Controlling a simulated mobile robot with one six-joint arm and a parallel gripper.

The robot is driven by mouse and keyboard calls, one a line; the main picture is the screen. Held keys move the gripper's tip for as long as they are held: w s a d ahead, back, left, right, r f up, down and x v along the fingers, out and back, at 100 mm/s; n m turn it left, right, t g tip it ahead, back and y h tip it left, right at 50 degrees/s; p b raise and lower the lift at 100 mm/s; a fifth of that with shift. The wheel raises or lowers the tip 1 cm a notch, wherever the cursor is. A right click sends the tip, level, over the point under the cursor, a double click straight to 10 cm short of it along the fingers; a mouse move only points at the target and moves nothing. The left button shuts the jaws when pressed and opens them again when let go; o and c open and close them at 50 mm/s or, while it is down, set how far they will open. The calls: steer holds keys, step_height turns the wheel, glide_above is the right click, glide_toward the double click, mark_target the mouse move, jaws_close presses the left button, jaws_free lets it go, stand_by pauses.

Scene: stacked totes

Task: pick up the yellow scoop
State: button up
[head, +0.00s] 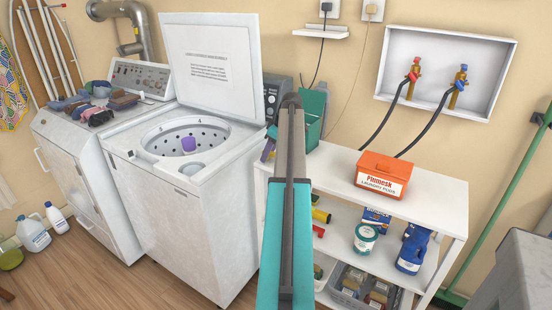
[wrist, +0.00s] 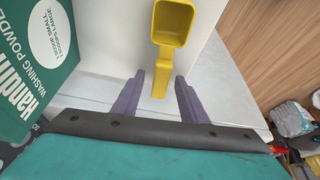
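The yellow scoop (wrist: 161,70) shows in the wrist view, its bowl at the top and its handle pointing down towards me. My gripper (wrist: 160,79) is open, with one purple finger on each side of the handle's end. Gaps show between the fingers and the handle, so it is not gripped. In the head view my arm covers the middle, and I cannot make out the scoop there. A purple fingertip shows beside the arm, near the shelf's left end.
A green washing powder box (wrist: 38,60) stands close left of my gripper; it also shows in the head view (head: 314,115). The white shelf unit (head: 330,160) holds an orange box (head: 383,175) on top. The open washer (head: 185,180) stands left.

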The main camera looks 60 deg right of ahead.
stand_by(0.3)
jaws_close()
steer(key=shift+r, duration=0.1)
steer(key=shift+r+b, duration=0.3)
steer(key=shift+r, duration=1.1)
steer(key=shift+s+r, duration=0.1)
steer(key=shift+r, duration=0.2)
steer(key=s+a, duration=0.4)
steer(key=s, duration=0.3)
steer(key=s+a+r+b, duration=0.1)
steer(key=s+a, duration=0.2)
steer(key=s, duration=0.3)
steer(key=shift+s+a+r, duration=0.25)
steer(key=shift+s+a, duration=0.15)
